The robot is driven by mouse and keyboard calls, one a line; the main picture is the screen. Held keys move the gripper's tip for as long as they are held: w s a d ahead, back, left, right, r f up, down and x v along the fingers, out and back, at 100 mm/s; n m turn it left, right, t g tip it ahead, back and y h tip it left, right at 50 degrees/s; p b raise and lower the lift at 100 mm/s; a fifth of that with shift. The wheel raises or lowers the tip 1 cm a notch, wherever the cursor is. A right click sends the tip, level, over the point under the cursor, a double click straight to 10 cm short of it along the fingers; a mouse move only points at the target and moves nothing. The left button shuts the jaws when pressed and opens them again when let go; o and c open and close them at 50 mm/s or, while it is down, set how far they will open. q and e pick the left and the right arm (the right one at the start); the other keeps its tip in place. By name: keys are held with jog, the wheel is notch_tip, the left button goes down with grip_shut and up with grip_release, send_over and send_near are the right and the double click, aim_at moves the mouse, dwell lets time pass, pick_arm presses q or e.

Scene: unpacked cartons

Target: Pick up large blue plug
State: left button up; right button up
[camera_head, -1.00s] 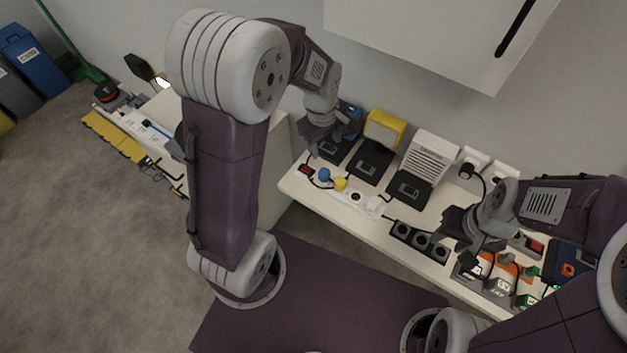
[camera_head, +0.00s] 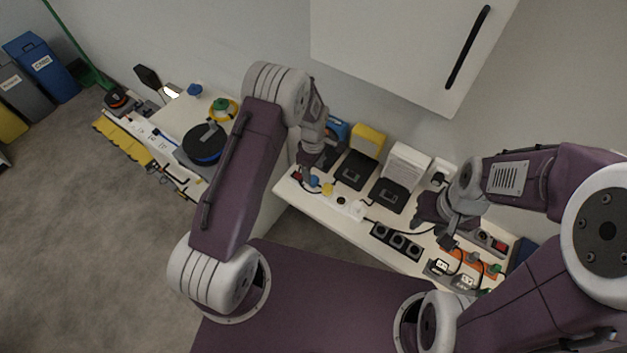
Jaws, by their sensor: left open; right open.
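A blue plug (camera_head: 314,182) sits at the left end of a white power strip (camera_head: 352,209) on the white worktop, next to a yellow plug (camera_head: 327,189). My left gripper (camera_head: 309,170) is open, just above and beside the blue plug, partly hiding it; I cannot tell whether they touch. Another blue object (camera_head: 194,90), perhaps a plug, stands on the left table, far from both grippers. My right gripper (camera_head: 433,225) is open over the right part of the worktop, near the black sockets and cables, and holds nothing visible.
A black power strip (camera_head: 396,241) lies right of the white one. Black boxes (camera_head: 356,170), a yellow box (camera_head: 368,141) and a white box (camera_head: 406,165) line the back. A white cabinet (camera_head: 400,50) hangs above. A blue-and-black reel (camera_head: 204,145) lies on the left table.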

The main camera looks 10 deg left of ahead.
aim_at(313, 179)
pick_arm(q)
jog(key=f, duration=0.1)
jog(key=f+p, duration=0.1)
jog(key=f, duration=0.2)
jog(key=shift+s+d+f, duration=0.1)
jog(key=shift+s+f, duration=0.1)
jog(key=shift+s, duration=0.1)
jog(key=shift+f, duration=0.25)
grip_shut()
